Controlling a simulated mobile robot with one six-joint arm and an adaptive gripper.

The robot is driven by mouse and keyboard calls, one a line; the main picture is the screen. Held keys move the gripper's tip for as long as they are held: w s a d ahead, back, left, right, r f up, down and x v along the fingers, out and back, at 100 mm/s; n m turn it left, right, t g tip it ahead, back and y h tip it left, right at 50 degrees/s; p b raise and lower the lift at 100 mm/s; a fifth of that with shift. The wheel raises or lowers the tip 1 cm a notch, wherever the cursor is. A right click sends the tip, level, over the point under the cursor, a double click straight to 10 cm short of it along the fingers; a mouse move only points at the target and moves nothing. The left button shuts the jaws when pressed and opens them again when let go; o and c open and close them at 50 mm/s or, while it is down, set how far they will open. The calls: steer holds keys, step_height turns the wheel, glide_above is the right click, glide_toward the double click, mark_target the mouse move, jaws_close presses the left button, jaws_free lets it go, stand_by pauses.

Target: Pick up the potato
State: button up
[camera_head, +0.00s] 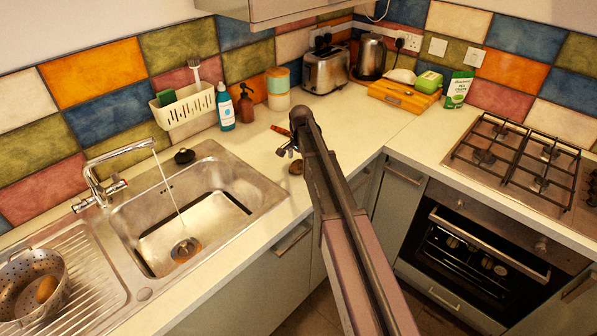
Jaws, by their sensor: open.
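A brown oval thing that looks like a potato (46,289) lies inside the metal colander (18,318) at the far left. A second small brown roundish thing (296,168) lies on the counter right of the sink; it is too small to tell whether it is a potato. My arm reaches in from the bottom right, and my gripper (287,149) is open over the counter, just behind that second brown thing and far from the colander. The fingertips are small and partly hidden by the arm, and I cannot tell whether they touch anything.
A steel sink (265,195) with running tap (90,178) lies between my gripper and the colander. Behind stand a soap bottle (225,108), brown spray bottle (245,105), jar (277,90), toaster (326,72) and kettle (371,57). A hob (520,158) is right; counter between is mostly clear.

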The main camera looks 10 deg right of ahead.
steer(key=shift+f+b, duration=0.95)
steer(key=shift+f, duration=0.25)
steer(key=c, duration=1.1)
